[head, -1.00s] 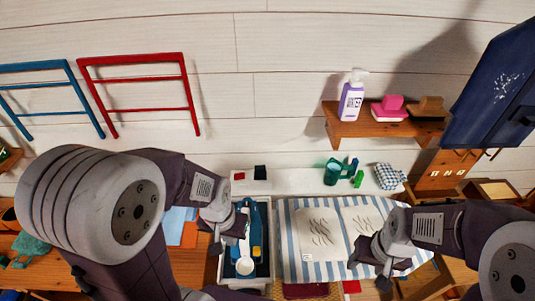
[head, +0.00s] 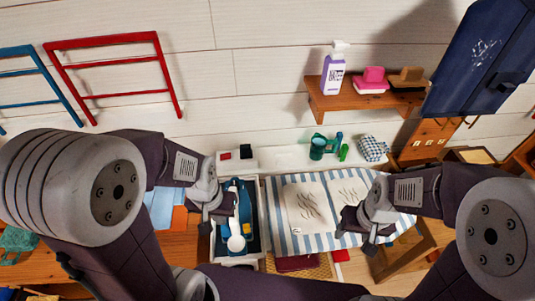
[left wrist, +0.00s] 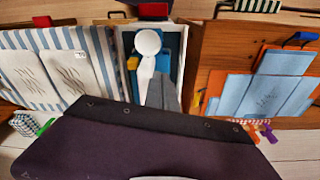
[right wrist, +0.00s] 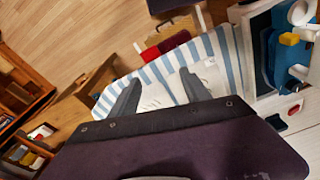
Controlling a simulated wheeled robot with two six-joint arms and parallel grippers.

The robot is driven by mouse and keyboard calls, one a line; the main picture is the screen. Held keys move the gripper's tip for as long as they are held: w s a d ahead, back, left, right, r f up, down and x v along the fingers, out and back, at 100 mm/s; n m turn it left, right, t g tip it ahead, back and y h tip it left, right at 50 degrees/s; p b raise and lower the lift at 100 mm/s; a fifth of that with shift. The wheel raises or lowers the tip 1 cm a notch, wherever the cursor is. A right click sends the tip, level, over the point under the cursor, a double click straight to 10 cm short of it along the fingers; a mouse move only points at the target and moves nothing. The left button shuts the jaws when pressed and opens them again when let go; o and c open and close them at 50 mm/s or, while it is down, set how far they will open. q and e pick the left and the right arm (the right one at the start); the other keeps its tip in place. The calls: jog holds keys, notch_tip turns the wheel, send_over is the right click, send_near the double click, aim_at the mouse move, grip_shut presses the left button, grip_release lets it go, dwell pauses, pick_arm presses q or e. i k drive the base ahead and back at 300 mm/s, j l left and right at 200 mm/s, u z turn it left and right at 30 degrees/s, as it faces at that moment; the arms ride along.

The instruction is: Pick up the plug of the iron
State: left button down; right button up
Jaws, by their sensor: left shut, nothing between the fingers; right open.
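I cannot pick out an iron or its plug with certainty. A white tray (head: 257,240) holds a blue object with a yellow part (left wrist: 132,63) and a white piece with a round end (head: 236,243). My left gripper (head: 208,222) is over the tray's left side in the head view. Its fingers show pressed together and empty in the left wrist view (left wrist: 163,95). My right gripper (head: 372,240) is over the right part of a blue-and-white striped surface (head: 277,215). Its fingers are apart and empty in the right wrist view (right wrist: 160,92).
Pale patterned sheets (head: 305,205) lie on the striped surface. A green mug (head: 317,150) and checked cloth (head: 373,148) stand behind it. A wall shelf (head: 350,103) holds a purple bottle (head: 333,75). A wooden panel (head: 430,143) is at right. Blue and orange sheets lie left of the tray.

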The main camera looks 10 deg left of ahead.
aim_at(246, 152)
jog(key=j+u, duration=0.45)
jog(key=j, duration=0.15)
jog(key=j+u, duration=0.45)
jog(key=j, duration=0.15)
jog(key=k, duration=0.05)
